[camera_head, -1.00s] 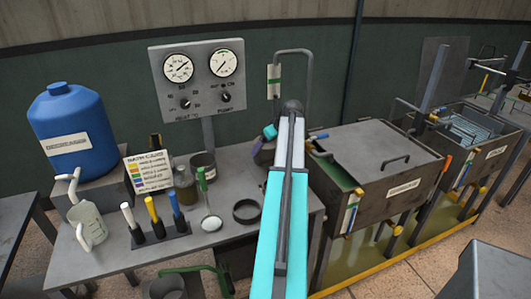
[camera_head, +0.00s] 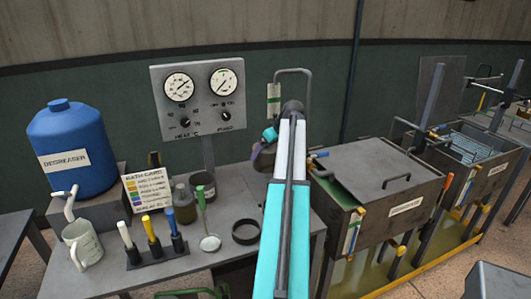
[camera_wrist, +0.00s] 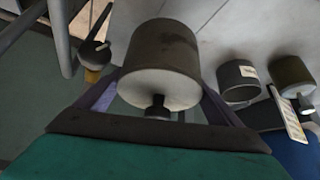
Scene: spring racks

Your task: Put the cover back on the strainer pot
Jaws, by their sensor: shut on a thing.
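My gripper (camera_wrist: 157,110) is shut on a dark grey cylinder (camera_wrist: 163,50) with a pale round face and a small black knob, which I take to be the cover. Its purple fingers flank the sides. In the head view the dark held thing (camera_head: 264,155) is beside the foot of the bent pipe, partly behind my arm. I cannot tell whether it touches anything below. The strainer pot is not clearly identifiable; an open grey pot (camera_head: 203,187) stands at the back of the bench, and also shows in the wrist view (camera_wrist: 238,85).
A dark ring (camera_head: 246,231) lies on the bench. Left of it are a ladle (camera_head: 209,241), a tool rack (camera_head: 157,255), a jar (camera_head: 184,205), a jug (camera_head: 82,245) and a blue drum (camera_head: 70,150). The bent pipe (camera_head: 308,90) rises behind.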

